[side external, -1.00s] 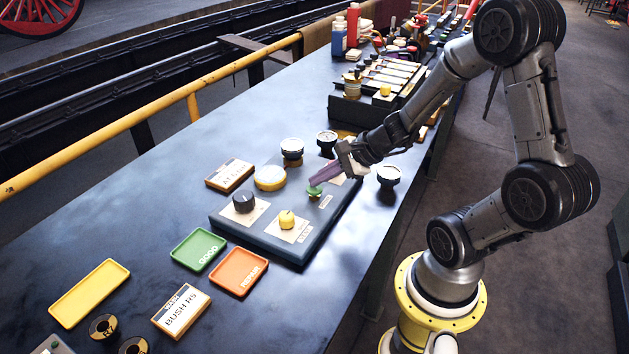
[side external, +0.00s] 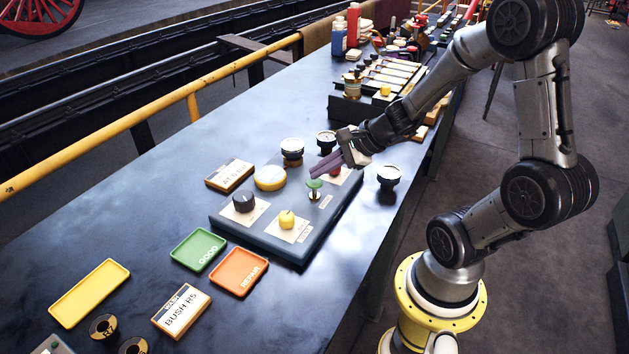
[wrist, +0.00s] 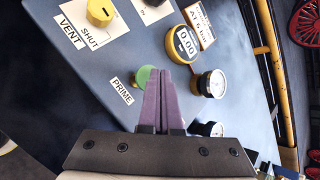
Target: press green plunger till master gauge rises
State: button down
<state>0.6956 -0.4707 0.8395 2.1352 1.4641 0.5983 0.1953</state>
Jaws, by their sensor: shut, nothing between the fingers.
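The green plunger (side external: 314,184) stands upright on the dark control panel (side external: 262,236), its stem showing under the cap. In the wrist view its green cap (wrist: 143,74) is beside the PRIME label, partly hidden by my fingers. My gripper (side external: 317,172) is shut and empty, its purple fingertips close above the cap and seemingly apart from it. The fingertips also show in the wrist view (wrist: 158,74). A round yellow gauge (wrist: 184,44) reads 0.00; it also shows in the side view (side external: 270,177). I cannot tell whether it is the master gauge.
White-faced dial gauges (side external: 292,148) stand behind the panel, another (side external: 389,176) to its right. The panel also holds a yellow knob (side external: 287,219) and black knob (side external: 244,202). A green tray (side external: 198,249) and orange tray (side external: 239,271) lie in front.

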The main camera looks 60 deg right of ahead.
aim_at(320, 182)
jog(key=shift+r, duration=0.25)
jog(key=shift+r, duration=2.55)
jog(key=shift+w, duration=0.1)
